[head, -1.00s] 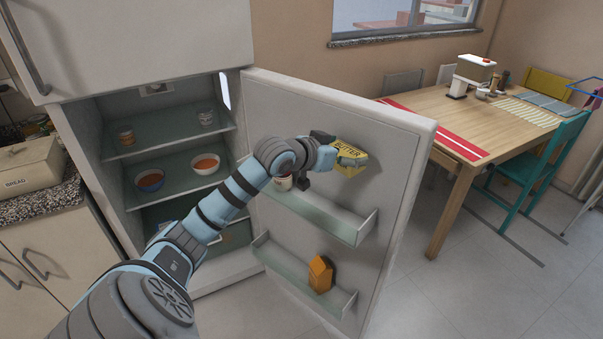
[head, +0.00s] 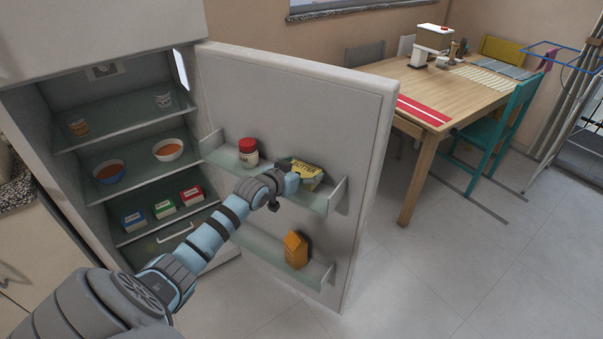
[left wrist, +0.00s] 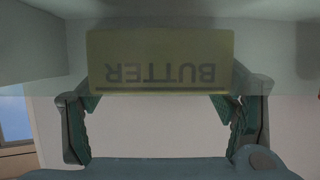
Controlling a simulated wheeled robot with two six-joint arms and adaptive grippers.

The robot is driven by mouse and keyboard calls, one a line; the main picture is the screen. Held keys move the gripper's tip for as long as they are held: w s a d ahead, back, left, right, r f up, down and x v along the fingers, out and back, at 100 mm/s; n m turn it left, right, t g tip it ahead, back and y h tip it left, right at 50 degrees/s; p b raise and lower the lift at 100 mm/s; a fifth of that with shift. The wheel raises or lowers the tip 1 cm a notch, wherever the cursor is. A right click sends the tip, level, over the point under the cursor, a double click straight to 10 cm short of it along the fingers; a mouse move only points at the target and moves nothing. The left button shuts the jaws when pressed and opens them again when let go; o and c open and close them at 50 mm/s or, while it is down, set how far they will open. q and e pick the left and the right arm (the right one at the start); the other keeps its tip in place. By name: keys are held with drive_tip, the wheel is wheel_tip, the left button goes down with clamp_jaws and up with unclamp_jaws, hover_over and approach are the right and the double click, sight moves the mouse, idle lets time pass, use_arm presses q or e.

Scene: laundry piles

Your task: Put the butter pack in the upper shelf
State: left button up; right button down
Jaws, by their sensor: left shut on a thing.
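The yellow butter pack (head: 308,171) is at the right part of the upper door shelf (head: 222,158) in the head view. My left gripper (head: 291,172) is shut on it. In the left wrist view, the butter pack (left wrist: 160,60) shows between the gripper's two fingers (left wrist: 162,100), its lettering upside down. A translucent pane seems to overlap it there. I cannot tell whether the pack touches the shelf floor. My right gripper is in neither view.
A red-lidded jar (head: 248,153) stands on the same shelf, left of the butter. The lower door shelf (head: 262,247) holds an orange carton (head: 295,249). The open fridge (head: 118,141) holds bowls, jars and small boxes. A wooden table (head: 440,90) stands beyond the door.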

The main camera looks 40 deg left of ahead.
use_arm(q)
drive_tip(key=shift+f, duration=0.25)
drive_tip(key=shift+s+f, duration=0.15)
drive_tip(key=shift+f, duration=0.15)
drive_tip(key=o, duration=1.2)
drive_tip(key=shift+d, duration=0.1)
drive_tip(key=shift+c, duration=0.2)
drive_tip(key=shift+o, duration=1.1)
drive_tip(key=shift+s+d, duration=0.1)
drive_tip(key=shift+d, duration=0.05)
drive_tip(key=shift+a+r, duration=0.2)
drive_tip(key=shift+r, duration=0.45)
drive_tip(key=a+p+v, duration=0.1)
drive_tip(key=p+v, duration=0.4)
drive_tip(key=v, duration=0.6)
drive_tip(key=shift+s+d+r, duration=0.15)
drive_tip(key=shift+s+d, duration=0.05)
drive_tip(key=shift+d, duration=0.3)
